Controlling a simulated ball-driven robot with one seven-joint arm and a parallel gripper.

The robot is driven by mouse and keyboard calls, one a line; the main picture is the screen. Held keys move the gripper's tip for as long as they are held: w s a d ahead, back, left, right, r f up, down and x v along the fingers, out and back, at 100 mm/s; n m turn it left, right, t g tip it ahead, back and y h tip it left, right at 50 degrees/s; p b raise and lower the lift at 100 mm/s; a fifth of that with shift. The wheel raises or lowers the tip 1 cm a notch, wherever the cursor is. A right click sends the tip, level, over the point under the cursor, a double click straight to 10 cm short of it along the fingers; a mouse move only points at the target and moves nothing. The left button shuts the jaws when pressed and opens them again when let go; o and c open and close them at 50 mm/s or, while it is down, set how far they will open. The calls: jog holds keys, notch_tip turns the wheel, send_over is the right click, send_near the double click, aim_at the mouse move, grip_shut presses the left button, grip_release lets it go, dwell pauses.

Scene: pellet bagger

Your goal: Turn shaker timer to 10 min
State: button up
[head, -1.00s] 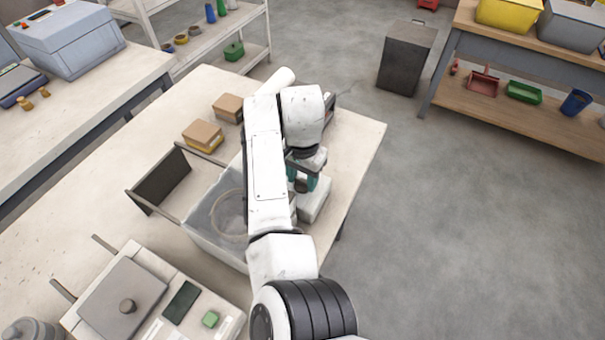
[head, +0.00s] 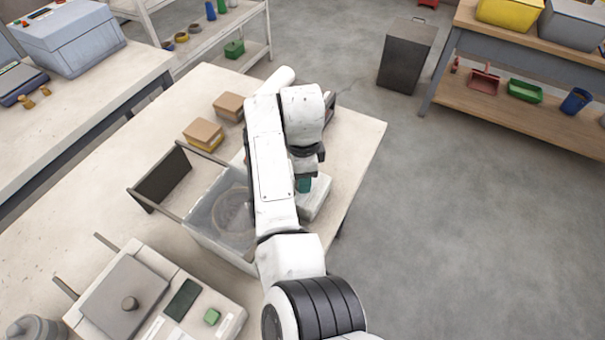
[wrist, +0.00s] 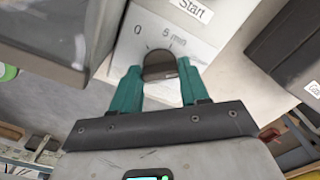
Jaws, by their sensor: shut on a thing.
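The shaker timer is a dark round knob (wrist: 160,66) on a pale control panel (wrist: 207,35) in the wrist view. The printed marks "0", "5 min" and "Start" show around and above it. My gripper (wrist: 161,78) has its two teal fingers closed on either side of the knob. The knob's pointer cannot be made out clearly. In the head view, my gripper (head: 303,185) reaches down at the pale shaker housing (head: 317,198), beside the clear bin. My arm hides the knob there.
A clear bin (head: 205,240) in a dark-ended frame stands left of my arm on the bench. Small boxes (head: 203,134) sit behind it. A bag sealer-like device (head: 125,290) is at front left. Open floor (head: 460,230) lies to the right.

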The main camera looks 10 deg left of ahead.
jog(key=shift+r+m, duration=0.1)
jog(key=shift+m, duration=0.5)
jog(key=shift+w, duration=0.1)
jog(key=o, duration=1.1)
jog(key=shift+c, duration=0.2)
notch_tip(320, 180, up, 11)
jog(key=b, duration=0.1)
jog(key=shift+b, duration=0.4)
